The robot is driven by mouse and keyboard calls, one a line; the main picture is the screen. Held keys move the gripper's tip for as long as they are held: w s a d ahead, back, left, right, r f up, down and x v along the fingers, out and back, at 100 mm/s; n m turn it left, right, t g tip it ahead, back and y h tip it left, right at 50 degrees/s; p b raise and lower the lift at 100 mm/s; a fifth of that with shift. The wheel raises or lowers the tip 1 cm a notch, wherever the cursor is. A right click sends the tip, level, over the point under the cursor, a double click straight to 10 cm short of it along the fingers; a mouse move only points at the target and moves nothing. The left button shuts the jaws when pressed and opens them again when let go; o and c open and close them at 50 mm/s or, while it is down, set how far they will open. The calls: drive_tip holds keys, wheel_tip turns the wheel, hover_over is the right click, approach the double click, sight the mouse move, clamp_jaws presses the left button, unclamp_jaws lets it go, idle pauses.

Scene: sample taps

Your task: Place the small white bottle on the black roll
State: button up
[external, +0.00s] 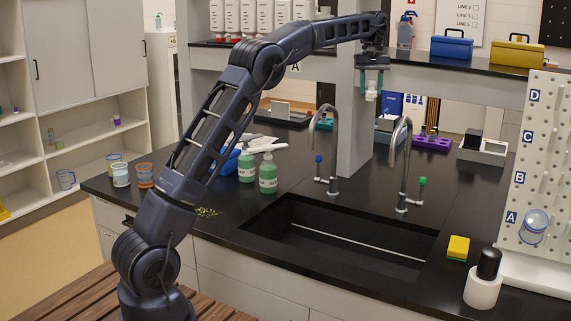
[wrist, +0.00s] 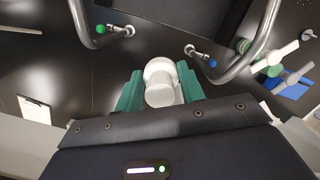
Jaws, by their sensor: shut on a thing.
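My gripper (external: 371,66) is raised high above the counter behind the two sink taps, pointing down. It is shut on the small white bottle (external: 371,92), which hangs below the fingers. In the wrist view the bottle (wrist: 162,80) sits between the green fingers (wrist: 160,92) and shows as a rounded white shape. I cannot clearly identify the black roll. A black cylinder (external: 489,263) stands on a wider white body (external: 482,291) at the front right; I cannot tell if it is the roll or a capped bottle.
Two curved taps (external: 403,165) rise behind the black sink (external: 340,240). A grey post (external: 354,130) stands close to my gripper, and a shelf (external: 440,78) runs beside it.

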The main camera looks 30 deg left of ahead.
drive_tip(key=s+d, duration=0.1)
drive_tip(key=d, duration=0.4)
drive_tip(key=s+d+m, duration=0.1)
drive_tip(key=s+d, duration=0.1)
drive_tip(key=d, duration=0.2)
drive_tip(key=s+d+m, duration=0.1)
drive_tip(key=s+d, duration=0.1)
drive_tip(key=d, duration=0.3)
drive_tip(key=shift+s+d, duration=0.25)
drive_tip(key=shift+d, duration=0.05)
drive_tip(key=s+d+m, duration=0.2)
drive_tip(key=s+d, duration=0.6)
drive_tip(key=d, duration=0.5)
drive_tip(key=m+y, duration=0.1)
drive_tip(key=m, duration=0.4)
hover_over(491, 253)
drive_tip(key=f, duration=1.9)
drive_tip(key=shift+w+f, duration=0.2)
drive_tip(key=shift+f, duration=2.8)
drive_tip(key=o, duration=1)
drive_tip(key=shift+f, duration=0.1)
